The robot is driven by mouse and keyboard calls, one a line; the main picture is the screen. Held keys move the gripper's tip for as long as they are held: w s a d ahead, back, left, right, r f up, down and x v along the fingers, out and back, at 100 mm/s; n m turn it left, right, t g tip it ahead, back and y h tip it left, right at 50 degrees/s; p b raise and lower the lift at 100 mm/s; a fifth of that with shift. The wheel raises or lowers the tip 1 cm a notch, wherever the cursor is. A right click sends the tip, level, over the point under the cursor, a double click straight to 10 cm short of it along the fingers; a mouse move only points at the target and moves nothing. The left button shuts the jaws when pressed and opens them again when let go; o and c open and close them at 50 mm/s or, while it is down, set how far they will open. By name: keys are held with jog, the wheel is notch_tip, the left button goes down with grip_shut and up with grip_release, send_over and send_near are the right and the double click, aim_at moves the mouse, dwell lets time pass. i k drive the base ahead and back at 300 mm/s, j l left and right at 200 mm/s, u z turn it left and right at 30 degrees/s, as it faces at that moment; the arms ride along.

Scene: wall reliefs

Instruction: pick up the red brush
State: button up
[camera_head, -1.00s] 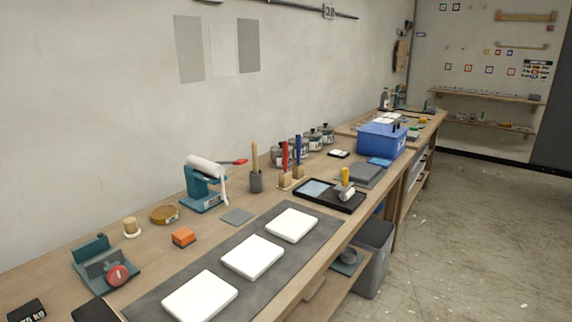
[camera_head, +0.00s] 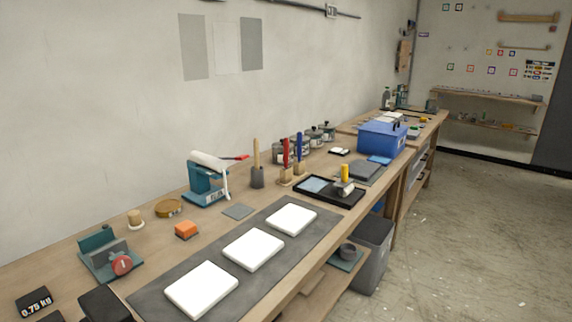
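A dark cup with a wooden handle (camera_head: 257,178) stands left of the brush. Jars (camera_head: 313,138) are behind it, a black tray with a yellow-handled roller (camera_head: 328,194) in front right. White tiles (camera_head: 253,249) lie on a grey mat. The floor at right (camera_head: 470,230) is open.

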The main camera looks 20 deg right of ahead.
aim_at(286, 142)
jog(key=i+l+u, duration=0.15)
jog(key=l, duration=0.6)
jog(key=i+l+u, duration=0.2)
jog(key=l, duration=0.6)
jog(key=i+l+u, duration=0.15)
jog(key=l, duration=0.65)
jog(key=i+l+u, duration=0.15)
jog(key=l, duration=0.65)
jog(key=i+l+u, duration=0.2)
jog(key=l, duration=0.65)
jog(key=i+l, duration=0.2)
jog(key=i, duration=0.7)
